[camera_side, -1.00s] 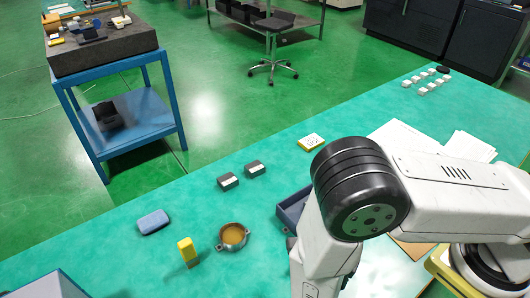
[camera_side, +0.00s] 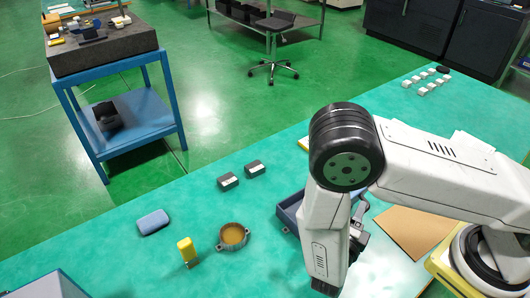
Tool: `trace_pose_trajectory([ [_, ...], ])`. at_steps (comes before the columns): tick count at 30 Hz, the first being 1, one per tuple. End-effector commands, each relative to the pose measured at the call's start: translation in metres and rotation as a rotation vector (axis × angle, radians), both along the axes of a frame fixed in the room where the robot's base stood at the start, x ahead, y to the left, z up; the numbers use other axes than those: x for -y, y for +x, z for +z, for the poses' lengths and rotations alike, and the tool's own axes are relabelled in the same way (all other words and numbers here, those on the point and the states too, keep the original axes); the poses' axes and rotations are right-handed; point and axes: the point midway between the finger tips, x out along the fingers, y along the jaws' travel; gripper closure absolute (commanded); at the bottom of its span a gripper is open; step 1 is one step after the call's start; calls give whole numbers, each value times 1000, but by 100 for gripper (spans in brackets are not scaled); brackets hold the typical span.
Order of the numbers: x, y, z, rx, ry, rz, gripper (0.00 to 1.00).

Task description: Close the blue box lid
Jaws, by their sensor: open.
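A blue open-topped box (camera_side: 288,213) stands on the green bench, just left of my lower arm link. My arm hides much of it, and I cannot make out its lid. My gripper (camera_side: 358,238) shows only in part, as dark and silvery pieces behind the lower link, right of the box. It is open. Its fingertips are hidden, and I cannot tell whether it touches the box.
A round metal part with an amber inside (camera_side: 233,236), a yellow block (camera_side: 187,250), a blue rounded case (camera_side: 153,222) and two dark grey blocks (camera_side: 228,181) lie left of the box. A brown board (camera_side: 417,228) lies right.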

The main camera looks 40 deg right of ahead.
Motion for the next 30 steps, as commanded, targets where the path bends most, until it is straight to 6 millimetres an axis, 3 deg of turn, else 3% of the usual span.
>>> trace_pose_trajectory([
  [2, 0, 0, 0, 0, 0, 0, 48],
  [7, 0, 0, 0, 0, 0, 0, 98],
  [30, 0, 0, 0, 1, 0, -1, 100],
])
